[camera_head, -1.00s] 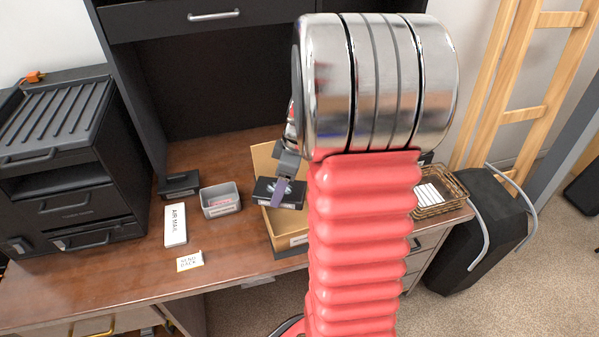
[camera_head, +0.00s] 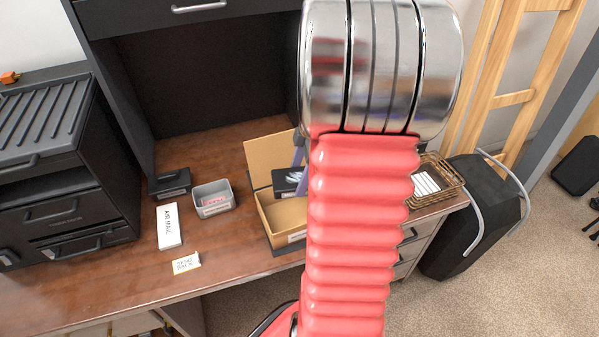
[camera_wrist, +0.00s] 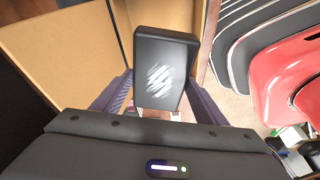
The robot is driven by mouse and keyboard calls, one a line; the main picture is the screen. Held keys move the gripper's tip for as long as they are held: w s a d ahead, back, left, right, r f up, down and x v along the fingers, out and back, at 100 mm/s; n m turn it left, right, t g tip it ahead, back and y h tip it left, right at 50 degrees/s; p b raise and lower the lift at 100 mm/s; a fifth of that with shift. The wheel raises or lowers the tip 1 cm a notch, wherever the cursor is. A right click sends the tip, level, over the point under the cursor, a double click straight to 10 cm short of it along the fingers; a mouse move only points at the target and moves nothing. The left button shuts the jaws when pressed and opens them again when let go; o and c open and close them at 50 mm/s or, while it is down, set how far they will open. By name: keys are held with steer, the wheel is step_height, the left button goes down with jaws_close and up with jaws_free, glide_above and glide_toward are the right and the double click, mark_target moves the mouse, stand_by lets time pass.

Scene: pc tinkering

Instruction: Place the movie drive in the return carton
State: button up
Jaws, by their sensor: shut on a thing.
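A black drive with a pale scribbled patch on its face, which I take for the movie drive (camera_wrist: 162,75), is between the fingers of my gripper (camera_wrist: 165,98). My gripper is shut on it. In the head view the drive (camera_head: 287,181) is at the open carton, partly hidden by my red arm. The tan cardboard carton (camera_head: 268,213) stands on the desk, its back flap up. In the wrist view the carton's walls (camera_wrist: 75,48) surround the drive on the left and behind. I cannot tell how deep the drive is.
A grey bin (camera_head: 213,199), a black box (camera_head: 170,184), a white AIR MAIL box (camera_head: 169,227) and a SEND BACK note (camera_head: 186,263) lie left of the carton. A wire basket (camera_head: 436,183) stands to the right. The desk's front left (camera_head: 90,290) is clear.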

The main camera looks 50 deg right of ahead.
steer(key=shift+f, duration=7)
steer(key=shift+f, duration=0.3)
steer(key=o, duration=2.1)
steer(key=shift+f, duration=0.1)
steer(key=v, duration=1.4)
steer(key=shift+s, duration=0.1)
steer(key=shift+f, duration=0.1)
